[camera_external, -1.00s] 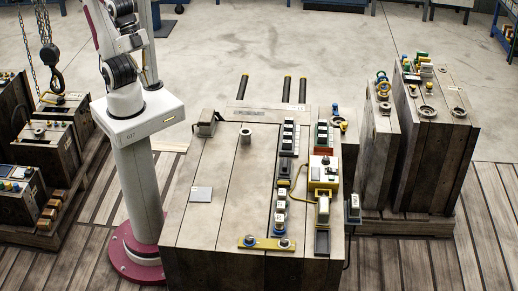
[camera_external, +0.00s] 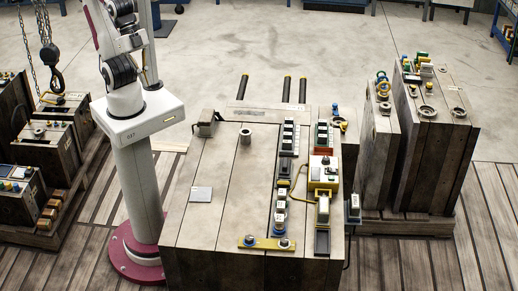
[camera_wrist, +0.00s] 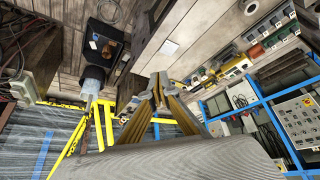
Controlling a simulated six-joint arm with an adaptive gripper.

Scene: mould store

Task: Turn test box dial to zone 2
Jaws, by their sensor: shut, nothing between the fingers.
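The test box (camera_external: 323,174), yellow with a white face, sits on top of the large wooden-sided mould near its right edge in the external view. A small dark knob with a red spot beside it (camera_external: 325,160) shows on its top; its zone marks are too small to read. My gripper (camera_wrist: 158,86) shows in the wrist view with its fingertips together and nothing between them. It is out of the external view, where my arm runs off the top edge. The gripper is well apart from anything it could touch.
Connector rows (camera_external: 287,138) and a yellow bar (camera_external: 266,243) stand near the box. A chain hook (camera_external: 52,80) hangs at the left.

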